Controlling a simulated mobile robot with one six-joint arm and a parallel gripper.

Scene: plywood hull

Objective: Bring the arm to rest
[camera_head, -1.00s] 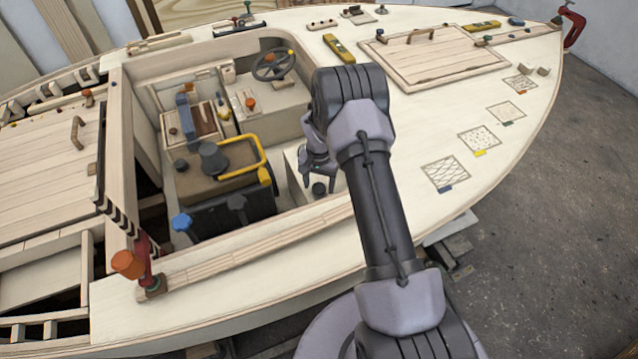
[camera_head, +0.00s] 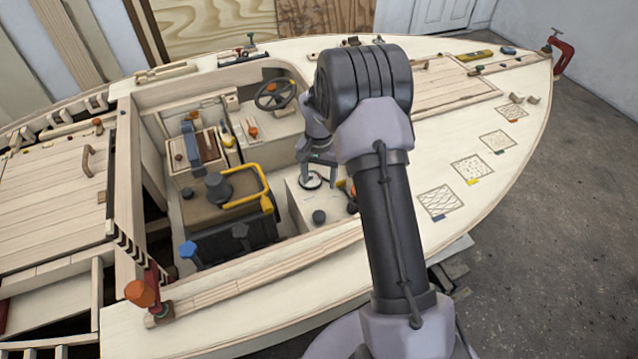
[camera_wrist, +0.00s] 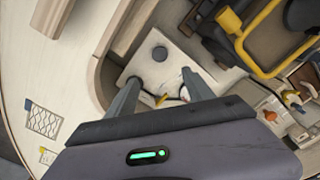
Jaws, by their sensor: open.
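My gripper (camera_head: 320,180) hangs over the cockpit opening of the plywood hull (camera_head: 480,85), above a pale panel (camera_head: 325,205) with a dark round knob (camera_head: 319,217). In the wrist view my gripper (camera_wrist: 158,84) has its two fingers spread apart, with nothing held between them. The dark knob also shows beyond the fingers in the wrist view (camera_wrist: 160,53). My arm rises from the bottom of the head view and partly hides the deck and the cockpit's right end.
A yellow-handled engine box (camera_head: 235,195) stands left of my gripper. A steering wheel (camera_head: 274,94) is behind it. An orange-topped clamp (camera_head: 141,293) stands on the near rim. The right foredeck carries patterned patches (camera_head: 440,202). Open floor (camera_head: 580,180) lies right of the hull.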

